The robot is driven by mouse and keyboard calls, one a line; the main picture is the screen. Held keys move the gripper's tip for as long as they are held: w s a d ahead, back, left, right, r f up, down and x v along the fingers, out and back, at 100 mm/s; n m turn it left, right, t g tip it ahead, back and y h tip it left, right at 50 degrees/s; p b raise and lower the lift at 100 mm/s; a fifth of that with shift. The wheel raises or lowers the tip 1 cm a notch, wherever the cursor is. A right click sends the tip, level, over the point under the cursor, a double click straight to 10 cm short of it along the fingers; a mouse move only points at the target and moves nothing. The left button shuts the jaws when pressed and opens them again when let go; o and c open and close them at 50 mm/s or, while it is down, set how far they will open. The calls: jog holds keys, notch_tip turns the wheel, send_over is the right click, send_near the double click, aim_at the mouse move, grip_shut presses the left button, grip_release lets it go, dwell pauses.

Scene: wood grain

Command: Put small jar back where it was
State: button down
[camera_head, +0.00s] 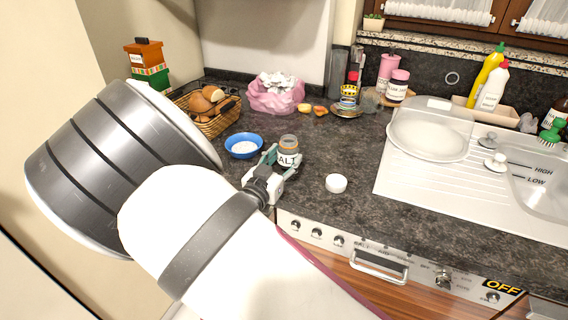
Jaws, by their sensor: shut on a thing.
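A small jar (288,157) with a dark label reading "ALT" and a brownish upper part stands upright over the dark counter, near its front edge. My gripper (280,163) is shut on the jar, with its teal fingers on either side of it. I cannot tell whether the jar's base touches the counter. A round white lid or small dish (336,183) lies on the counter to the right of the jar. A blue bowl (244,145) with white contents stands just left of the jar.
Pink-lidded jars (398,86) stand at the back. The sink (460,180) lies to the right. Dark counter is free right of the white lid.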

jog(key=shift+f, duration=0.75)
jog(key=c, duration=0.8)
grip_release()
jog(key=shift+f, duration=0.1)
jog(key=v, duration=1.2)
